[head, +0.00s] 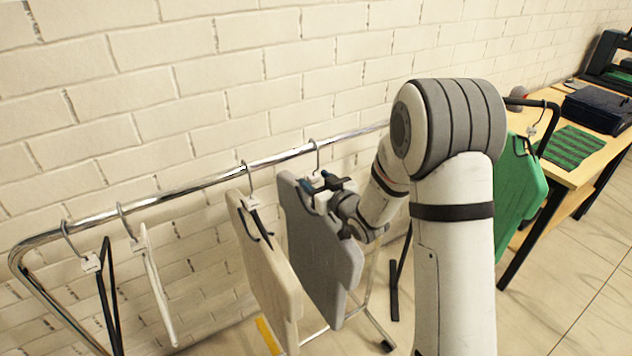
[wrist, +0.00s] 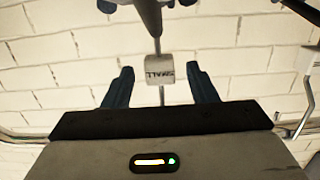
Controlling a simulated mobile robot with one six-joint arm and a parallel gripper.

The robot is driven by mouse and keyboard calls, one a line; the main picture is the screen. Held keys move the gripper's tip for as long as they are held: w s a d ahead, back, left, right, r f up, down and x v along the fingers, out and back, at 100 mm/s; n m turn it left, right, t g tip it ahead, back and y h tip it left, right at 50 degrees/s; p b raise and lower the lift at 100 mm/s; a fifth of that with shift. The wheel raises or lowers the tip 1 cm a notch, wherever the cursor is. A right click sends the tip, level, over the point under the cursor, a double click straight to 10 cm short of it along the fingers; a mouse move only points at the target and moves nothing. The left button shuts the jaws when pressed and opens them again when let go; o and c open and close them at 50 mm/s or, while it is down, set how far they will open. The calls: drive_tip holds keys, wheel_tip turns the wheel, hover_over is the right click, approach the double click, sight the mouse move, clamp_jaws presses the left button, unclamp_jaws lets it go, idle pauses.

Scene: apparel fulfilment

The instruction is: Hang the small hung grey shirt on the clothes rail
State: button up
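The grey shirt (head: 322,255) hangs on a dark hanger in the head view, in the middle of the picture. Its hook (head: 316,155) reaches up to the clothes rail (head: 205,183) and appears to sit over it. My gripper (head: 322,182) is at the top of this hanger. In the wrist view the two blue fingers of my gripper (wrist: 161,88) are apart, one on each side of the white SMALL tag (wrist: 166,68) on the hook's stem. Narrow gaps show between the tag and the fingers. The dark hanger (wrist: 150,15) shows at the top of that view.
A cream shirt (head: 262,265) hangs just left of the grey one. A white hanger (head: 155,285) and a black hanger (head: 108,295) hang farther left. A green shirt (head: 520,195) hangs at right, near a table (head: 575,178) with folded clothes. A brick wall stands close behind the rail.

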drive_tip(key=shift+s+d, duration=0.1)
drive_tip(key=shift+s, duration=0.05)
drive_tip(key=shift+s+d, duration=0.2)
drive_tip(key=shift+s, duration=0.1)
drive_tip(key=b+v, duration=0.2)
drive_tip(key=v, duration=0.4)
drive_tip(key=shift+s+d+r, duration=0.1)
drive_tip(key=shift+s+d, duration=0.15)
drive_tip(key=shift+s, duration=0.05)
